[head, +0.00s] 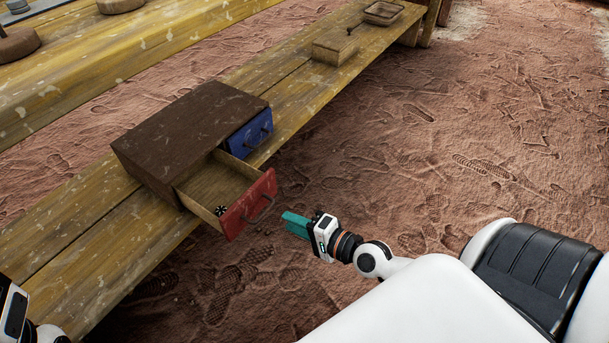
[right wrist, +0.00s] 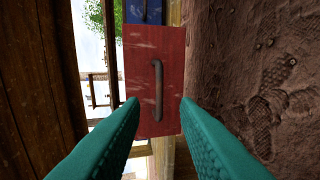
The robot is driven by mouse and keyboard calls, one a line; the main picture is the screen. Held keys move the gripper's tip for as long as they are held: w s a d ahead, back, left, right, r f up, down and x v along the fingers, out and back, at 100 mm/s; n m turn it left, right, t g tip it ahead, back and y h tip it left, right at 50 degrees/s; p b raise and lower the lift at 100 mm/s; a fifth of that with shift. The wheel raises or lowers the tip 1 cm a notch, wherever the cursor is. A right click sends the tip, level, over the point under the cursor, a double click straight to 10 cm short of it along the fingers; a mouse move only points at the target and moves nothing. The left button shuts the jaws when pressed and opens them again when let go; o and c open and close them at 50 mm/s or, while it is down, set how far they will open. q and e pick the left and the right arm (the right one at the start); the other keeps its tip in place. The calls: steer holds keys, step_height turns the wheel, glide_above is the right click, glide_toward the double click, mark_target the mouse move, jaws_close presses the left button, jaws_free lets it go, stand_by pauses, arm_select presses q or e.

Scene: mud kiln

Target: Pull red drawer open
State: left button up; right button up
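The red drawer (head: 249,203) stands pulled out of the dark brown cabinet (head: 187,130), with its open wooden inside showing. A small dark object (head: 221,210) lies in it near the front. Its grey bar handle (right wrist: 157,84) is upright in the right wrist view. My right gripper (head: 288,223) is in front of the drawer, apart from the handle. Its teal fingers (right wrist: 158,118) are spread with nothing between them, and the handle is ahead of the gap. Part of my left gripper (head: 14,308) shows at the lower left edge; its fingers are out of frame.
A blue drawer (head: 249,132) beside the red one is shut. The cabinet stands on a worn yellow wooden bench (head: 100,225). A small wooden box (head: 335,47) and a tray (head: 383,12) are farther along it. The reddish mud floor (head: 430,130) to the right is clear.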

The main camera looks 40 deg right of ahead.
steer(key=v, duration=0.3)
stand_by(0.5)
